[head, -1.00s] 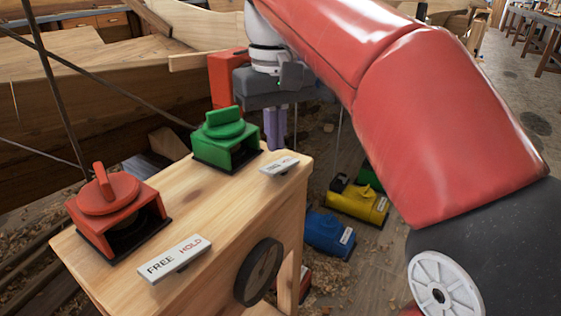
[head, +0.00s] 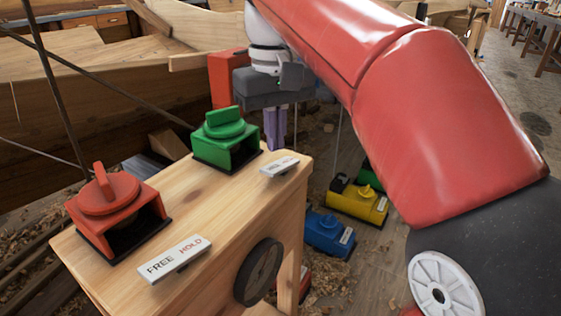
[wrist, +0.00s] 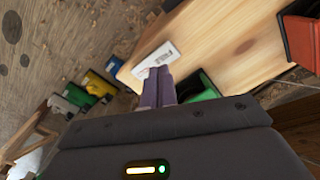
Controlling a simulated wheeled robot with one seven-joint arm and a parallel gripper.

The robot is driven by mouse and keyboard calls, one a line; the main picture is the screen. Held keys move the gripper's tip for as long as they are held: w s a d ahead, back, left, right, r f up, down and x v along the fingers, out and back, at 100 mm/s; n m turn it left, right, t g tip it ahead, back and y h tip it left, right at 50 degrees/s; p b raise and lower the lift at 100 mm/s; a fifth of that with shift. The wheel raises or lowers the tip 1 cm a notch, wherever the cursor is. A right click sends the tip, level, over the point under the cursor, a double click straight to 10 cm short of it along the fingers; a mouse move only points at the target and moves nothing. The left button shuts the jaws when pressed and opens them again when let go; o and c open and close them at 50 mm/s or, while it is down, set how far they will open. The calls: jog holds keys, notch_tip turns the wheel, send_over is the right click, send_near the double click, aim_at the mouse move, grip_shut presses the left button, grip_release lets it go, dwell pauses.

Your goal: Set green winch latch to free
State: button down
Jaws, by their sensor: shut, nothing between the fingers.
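The green winch (head: 226,140) stands on the far end of a wooden bench, with a round green knob and raised grip bar on top. Its label plate (head: 280,166) lies on the bench top at its right; the lettering is too small to read in the head view. My gripper (head: 275,142) has purple fingers, shut and empty, pointing down just beyond and to the right of the green winch, apart from it. In the wrist view the fingers (wrist: 158,88) partly cover the label plate (wrist: 155,60), and the green winch (wrist: 207,88) is mostly hidden behind my gripper body.
A red winch (head: 117,212) sits on the near end of the bench (head: 225,215), with a FREE/HOLD plate (head: 174,260). A dark wheel (head: 258,272) is on the bench side. Blue (head: 329,235) and yellow (head: 357,202) units stand on the floor. Hull planking rises behind.

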aim_at(276, 166)
jog(key=shift+f+b, duration=1.35)
jog(key=shift+f, duration=0.6)
dwell(0.7)
jog(key=shift+r, duration=0.1)
notch_tip(276, 166, up, 5)
jog(key=p, duration=0.5)
jog(key=shift+r+p, duration=0.65)
jog(key=shift+r, duration=0.35)
jog(key=s+d+f+m+t, duration=0.2)
jog(key=s+d+f, duration=0.4)
jog(key=f, duration=0.3)
jog(key=s+d+f+m+t, duration=0.2)
jog(key=s+d+f, duration=0.4)
jog(key=f, duration=0.4)
jog(key=shift+s+f+t, duration=0.2)
jog(key=shift+s+t, duration=0.6)
jog(key=shift+s, duration=0.05)
